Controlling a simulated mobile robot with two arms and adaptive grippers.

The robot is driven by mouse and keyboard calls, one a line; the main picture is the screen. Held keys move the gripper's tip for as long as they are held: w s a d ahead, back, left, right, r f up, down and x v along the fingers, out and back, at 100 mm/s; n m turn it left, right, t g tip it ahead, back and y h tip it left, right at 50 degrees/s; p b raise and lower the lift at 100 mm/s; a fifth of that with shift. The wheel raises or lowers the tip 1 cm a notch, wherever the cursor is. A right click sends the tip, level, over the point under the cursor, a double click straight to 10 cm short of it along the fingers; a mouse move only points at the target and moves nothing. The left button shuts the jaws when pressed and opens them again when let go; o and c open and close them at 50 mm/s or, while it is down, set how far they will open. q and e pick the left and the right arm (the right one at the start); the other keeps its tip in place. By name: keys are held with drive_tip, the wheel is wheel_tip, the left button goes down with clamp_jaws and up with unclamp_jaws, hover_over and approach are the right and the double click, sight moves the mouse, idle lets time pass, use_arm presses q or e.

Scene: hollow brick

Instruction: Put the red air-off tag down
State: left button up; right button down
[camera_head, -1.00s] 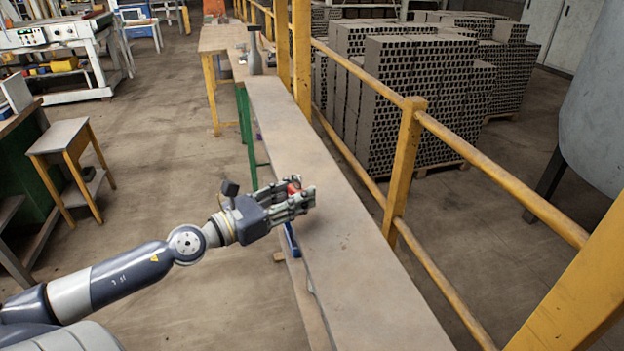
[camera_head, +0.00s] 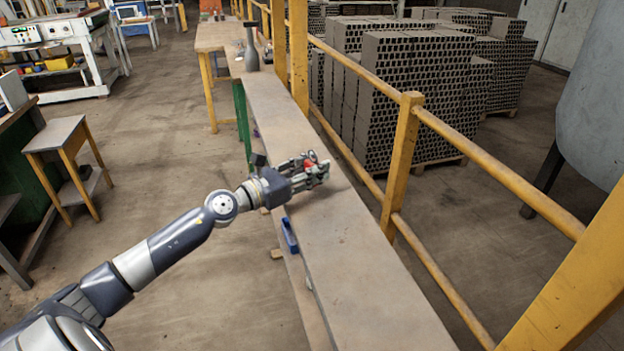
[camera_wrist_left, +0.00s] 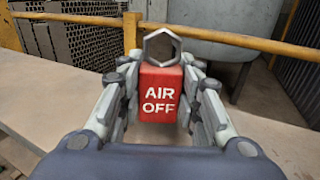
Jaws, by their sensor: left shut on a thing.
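The red air-off tag (camera_wrist_left: 160,95) shows in the left wrist view with its white "AIR OFF" lettering facing the camera and a grey hexagonal ring (camera_wrist_left: 161,47) at its top. My left gripper (camera_wrist_left: 160,100) is shut on it, one finger on each side. In the head view the left gripper (camera_head: 318,172) is over the long narrow bench (camera_head: 345,235), and a bit of the red tag (camera_head: 311,156) shows between the fingers. I cannot tell whether the tag touches the bench top. My right gripper is not in view.
A blue object (camera_head: 289,235) is at the bench's left edge, nearer than the gripper. A grey bottle-shaped object (camera_head: 251,50) stands farther along. Yellow railing (camera_head: 403,150) runs along the bench's right side. The near bench top is clear.

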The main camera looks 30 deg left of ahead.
use_arm(q)
drive_tip(key=shift+f, duration=1.4)
drive_tip(key=shift+b, duration=0.3)
drive_tip(key=shift+f, duration=0.2)
drive_tip(key=o, duration=1)
drive_tip(key=shift+c, duration=0.2)
drive_tip(key=shift+r, duration=0.15)
